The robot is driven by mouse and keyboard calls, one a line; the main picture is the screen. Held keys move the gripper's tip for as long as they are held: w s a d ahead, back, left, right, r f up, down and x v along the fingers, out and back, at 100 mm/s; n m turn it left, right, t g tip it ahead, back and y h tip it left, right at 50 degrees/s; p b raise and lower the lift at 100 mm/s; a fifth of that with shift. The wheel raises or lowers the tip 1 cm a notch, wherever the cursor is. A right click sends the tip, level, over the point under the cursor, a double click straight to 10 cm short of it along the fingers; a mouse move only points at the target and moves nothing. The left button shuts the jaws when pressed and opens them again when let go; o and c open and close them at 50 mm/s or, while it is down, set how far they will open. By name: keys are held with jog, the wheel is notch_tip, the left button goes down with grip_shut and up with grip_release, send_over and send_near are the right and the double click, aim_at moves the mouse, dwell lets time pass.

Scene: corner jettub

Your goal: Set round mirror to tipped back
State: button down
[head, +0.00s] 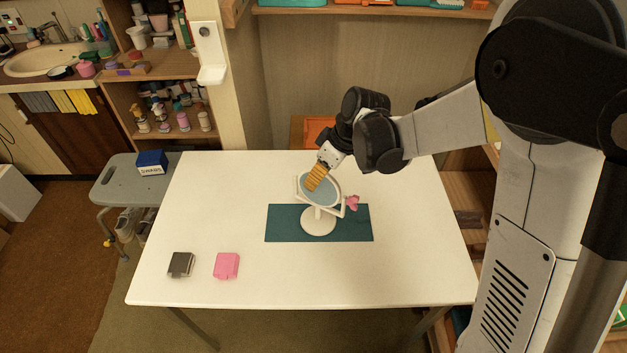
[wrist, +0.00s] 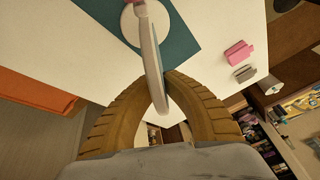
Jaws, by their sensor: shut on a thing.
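The round mirror (head: 321,188) stands on the table on a white round base (head: 318,222), which rests on a teal mat (head: 283,230). Its blue-grey disc sits in a white frame and leans, with its face showing upward in the head view. A pink knob (head: 352,203) is at the right side of the frame. My gripper (head: 314,181) is at the upper left edge of the disc, with tan fingers shut on it. In the wrist view the mirror (wrist: 150,50) shows edge-on between the two curved fingers (wrist: 158,95).
A pink box (head: 226,266) and a dark grey box (head: 181,264) lie at the table's front left. The white table (head: 210,200) is otherwise clear. A grey stool (head: 118,182) with a blue box (head: 151,162) stands left of it. Shelves stand behind.

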jog(key=shift+w+d+f+m+g+y+b, duration=0.15)
jog(key=shift+m+g+y+b, duration=0.15)
jog(key=shift+g+y, duration=0.5)
jog(key=shift+w+d+f+m+g+y+b, duration=0.15)
jog(key=shift+m+g+y+b, duration=0.15)
jog(key=shift+g+y, duration=0.5)
jog(key=shift+w+m+g+y+b, duration=0.2)
jog(key=shift+g+y+b, duration=0.2)
jog(key=shift+g, duration=0.7)
jog(key=shift+s, duration=0.1)
jog(key=c, duration=1.5)
grip_release()
jog(key=shift+r, duration=0.1)
jog(key=v, duration=1.2)
